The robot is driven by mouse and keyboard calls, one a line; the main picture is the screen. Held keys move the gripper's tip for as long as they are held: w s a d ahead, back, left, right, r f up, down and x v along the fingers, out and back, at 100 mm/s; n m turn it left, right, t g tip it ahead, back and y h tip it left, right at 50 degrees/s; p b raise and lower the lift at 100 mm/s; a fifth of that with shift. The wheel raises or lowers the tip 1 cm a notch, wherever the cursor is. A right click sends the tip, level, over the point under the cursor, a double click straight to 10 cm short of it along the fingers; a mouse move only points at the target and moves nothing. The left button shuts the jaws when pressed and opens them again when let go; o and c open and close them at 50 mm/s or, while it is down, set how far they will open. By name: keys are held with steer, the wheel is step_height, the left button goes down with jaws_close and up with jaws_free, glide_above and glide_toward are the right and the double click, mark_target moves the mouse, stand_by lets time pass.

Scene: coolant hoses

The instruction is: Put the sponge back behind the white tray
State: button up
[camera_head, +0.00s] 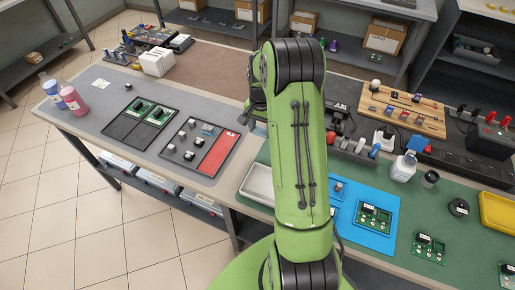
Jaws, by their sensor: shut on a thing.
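The white tray (257,184) lies at the left edge of the green mat, and my arm covers its right part. My green arm rises through the middle of the camera_head view and bends at the top. My gripper's jaws are hidden behind the arm; only a dark part of the arm's far end shows at its left edge. I cannot make out the sponge, and the space behind the white tray is partly covered by my arm.
A blue mat (378,238) with circuit boards lies right of my arm. A yellow tray (497,212), a white bottle (403,167) and a black roll (459,207) stand farther right. A grey mat with dark trays and a red panel (219,154) lies to the left.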

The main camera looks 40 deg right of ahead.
mark_target(261, 151)
step_height(261, 151, down, 8)
steer(key=shift+f+b, duration=0.1)
steer(key=shift+b, duration=0.45)
steer(key=shift+f, duration=0.55)
steer(key=o, duration=1)
